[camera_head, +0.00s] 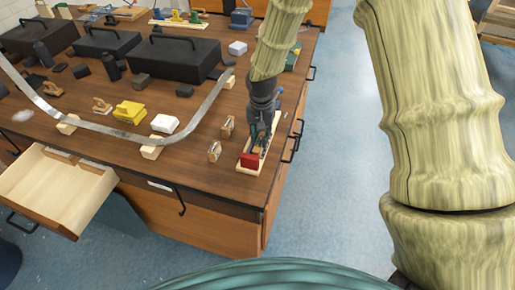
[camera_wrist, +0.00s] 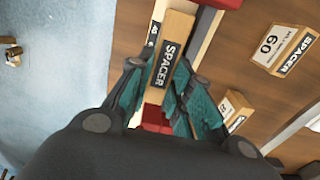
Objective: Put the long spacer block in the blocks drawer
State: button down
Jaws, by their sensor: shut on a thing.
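The long spacer block (camera_wrist: 178,28) is pale wood with a dark "SPACER" label, seen in the wrist view. My gripper (camera_wrist: 163,82) is shut on it, with a teal finger on each side; the gripper also shows in the head view (camera_head: 263,136). The block is over or in a narrow pale wooden holder with red end pieces (camera_head: 250,160) near the table's right edge. I cannot tell whether it is lifted clear. In the head view the gripper mostly hides the block. An open, pale wooden drawer (camera_head: 60,188) sticks out at the front left; its visible floor looks empty.
Two smaller spacer blocks (camera_head: 227,127) (camera_head: 214,151) stand left of the holder. A long curved metal strip (camera_head: 100,132) rests on wooden blocks along the table front. A yellow item (camera_head: 129,111), a white box (camera_head: 165,124) and black toolboxes (camera_head: 171,62) stand farther left and back.

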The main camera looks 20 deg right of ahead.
aim_at(261, 138)
jog(key=shift+r, duration=0.2)
jog(key=shift+r+p, duration=2.5)
jog(key=shift+r, duration=0.85)
